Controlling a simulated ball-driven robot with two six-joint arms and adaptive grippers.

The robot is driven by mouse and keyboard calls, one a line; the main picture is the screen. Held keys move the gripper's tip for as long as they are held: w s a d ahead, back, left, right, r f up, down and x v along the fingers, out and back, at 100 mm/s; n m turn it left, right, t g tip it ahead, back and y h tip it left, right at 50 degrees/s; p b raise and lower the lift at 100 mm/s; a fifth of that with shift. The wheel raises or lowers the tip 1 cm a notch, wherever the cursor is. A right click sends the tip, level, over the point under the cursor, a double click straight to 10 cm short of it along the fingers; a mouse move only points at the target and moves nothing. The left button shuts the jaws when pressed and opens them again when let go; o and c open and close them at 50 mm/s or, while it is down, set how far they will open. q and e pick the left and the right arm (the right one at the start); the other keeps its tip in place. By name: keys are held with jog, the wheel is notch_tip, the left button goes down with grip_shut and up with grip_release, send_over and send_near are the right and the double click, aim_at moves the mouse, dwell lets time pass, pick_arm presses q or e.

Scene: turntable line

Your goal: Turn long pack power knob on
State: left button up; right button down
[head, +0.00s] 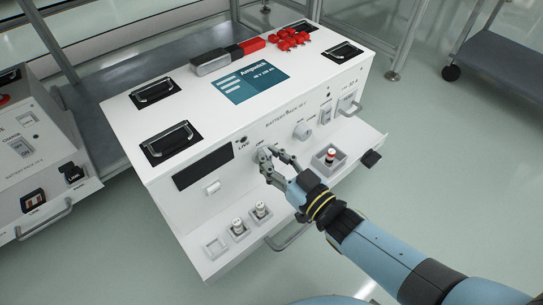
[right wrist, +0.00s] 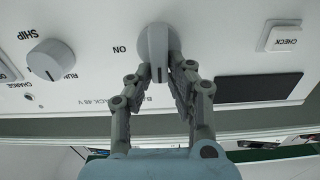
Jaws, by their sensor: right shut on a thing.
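The long white battery pack (head: 150,190) stands on a bench, its labelled front panel facing me. Its grey power knob (right wrist: 157,45) shows in the right wrist view with the word ON to its left. The knob's ridge runs vertically in that picture, a dark mark at its lower end. My right gripper (right wrist: 160,72) is shut on the knob, a finger on each side. In the head view the right gripper (head: 271,157) is at the front panel, near the word LIVE, and partly hides the knob. My left gripper is not in view.
A second grey knob (head: 302,130) marked SHIP and RUN sits to the right. The pack's front ledge holds white plugs (head: 260,211) and a red-topped plug (head: 331,155). Red clips (head: 290,40) and a red-black tool (head: 228,57) lie on top. Another pack (head: 35,150) stands left.

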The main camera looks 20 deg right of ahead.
jog(key=shift+d+m, duration=0.1)
jog(key=shift+m, duration=0.4)
jog(key=shift+w+d+m+p, duration=0.1)
jog(key=shift+m+p, duration=0.4)
jog(key=shift+m, duration=0.2)
jog(key=m, duration=0.2)
jog(key=shift+d+m+p, duration=0.25)
jog(key=shift+m+p, duration=0.05)
jog(key=shift+m, duration=0.1)
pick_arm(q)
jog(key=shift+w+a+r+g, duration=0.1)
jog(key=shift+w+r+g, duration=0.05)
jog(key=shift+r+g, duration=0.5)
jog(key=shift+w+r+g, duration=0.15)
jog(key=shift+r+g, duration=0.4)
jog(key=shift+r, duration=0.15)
pick_arm(e)
jog(key=shift+w+d+f+m, duration=0.1)
jog(key=shift+d+f+m, duration=0.2)
jog(key=shift+m, duration=1.75)
jog(key=shift+d+f+m, duration=0.1)
jog(key=shift+f+m, duration=0.35)
jog(key=shift+m, duration=1.55)
jog(key=shift+w+d+f+m, duration=0.15)
jog(key=shift+f+m, duration=0.2)
jog(key=shift+m, duration=1.7)
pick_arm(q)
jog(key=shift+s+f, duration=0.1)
pick_arm(e)
jog(key=shift+s, duration=0.1)
